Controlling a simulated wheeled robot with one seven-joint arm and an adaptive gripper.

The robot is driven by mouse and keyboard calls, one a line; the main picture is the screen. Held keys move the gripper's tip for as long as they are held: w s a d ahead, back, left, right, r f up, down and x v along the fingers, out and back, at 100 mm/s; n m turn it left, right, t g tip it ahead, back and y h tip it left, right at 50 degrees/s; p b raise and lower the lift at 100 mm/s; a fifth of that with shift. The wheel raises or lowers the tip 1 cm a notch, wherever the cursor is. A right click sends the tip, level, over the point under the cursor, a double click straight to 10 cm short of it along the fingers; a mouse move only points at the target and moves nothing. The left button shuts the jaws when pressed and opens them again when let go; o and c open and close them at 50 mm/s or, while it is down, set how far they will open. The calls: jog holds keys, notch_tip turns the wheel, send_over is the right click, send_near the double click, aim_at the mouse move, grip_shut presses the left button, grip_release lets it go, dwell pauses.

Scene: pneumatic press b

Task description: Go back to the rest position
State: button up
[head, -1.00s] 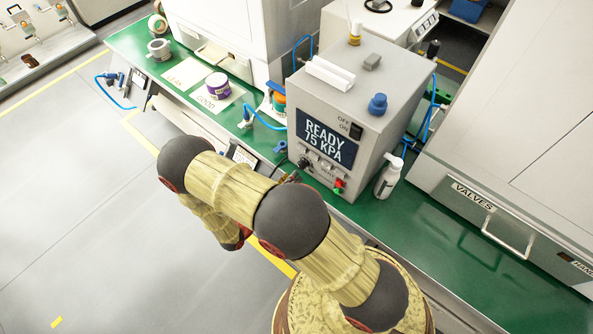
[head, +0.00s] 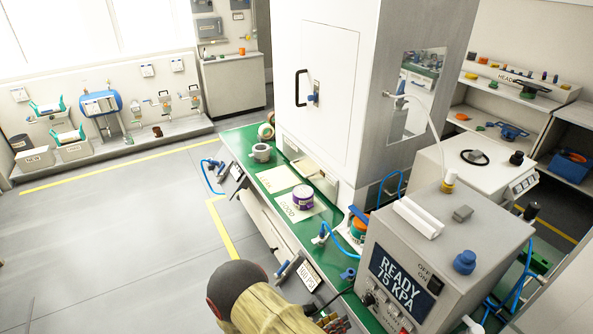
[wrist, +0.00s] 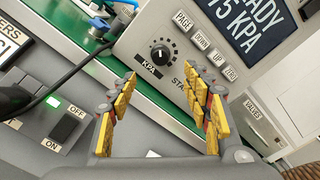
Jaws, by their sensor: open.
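My gripper (wrist: 165,105) shows in the wrist view with its two yellow-padded fingers spread apart and nothing between them. Beyond the fingers is the front panel of the grey control box (wrist: 165,25), with a black KPA knob (wrist: 161,53) and a row of small buttons. I cannot tell from this view how far the fingertips are from the panel, but I see no contact. In the head view my arm (head: 258,300) is at the bottom edge, in front of the bench, and hides part of it. The control box (head: 450,235) there reads READY 75 KPA.
A green bench (head: 240,143) carries a purple-labelled tub (head: 302,197) and a grey metal piece (head: 261,152). A tall white cabinet (head: 318,75) stands behind. A black cable (wrist: 62,72) and an ON/OFF switch (wrist: 65,127) are left of my fingers. Open floor (head: 120,225) lies left.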

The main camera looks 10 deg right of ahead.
jog(key=s+d+r+m+g+y, duration=0.1)
jog(key=s+m+g+y, duration=0.2)
jog(key=s+m+g, duration=0.75)
jog(key=s+a+r+m+y, duration=0.2)
jog(key=a+r+m+y, duration=0.15)
jog(key=r+m, duration=0.3)
jog(key=s+a+r+m+y, duration=0.2)
jog(key=r+m+y, duration=0.3)
jog(key=r+m, duration=0.15)
jog(key=d+r+m+t+y, duration=0.1)
jog(key=r+m+t, duration=0.1)
jog(key=r, duration=0.6)
jog(key=s+d+r+m+t+y, duration=0.1)
jog(key=d+r+m+t+y, duration=0.1)
jog(key=r, duration=0.6)
jog(key=d+r+m+t+y, duration=0.1)
jog(key=r+m+t, duration=0.3)
jog(key=r, duration=0.4)
jog(key=shift+s+d+r+t+y, duration=0.25)
jog(key=shift+d+t+y, duration=0.15)
jog(key=shift+t+y, duration=0.2)
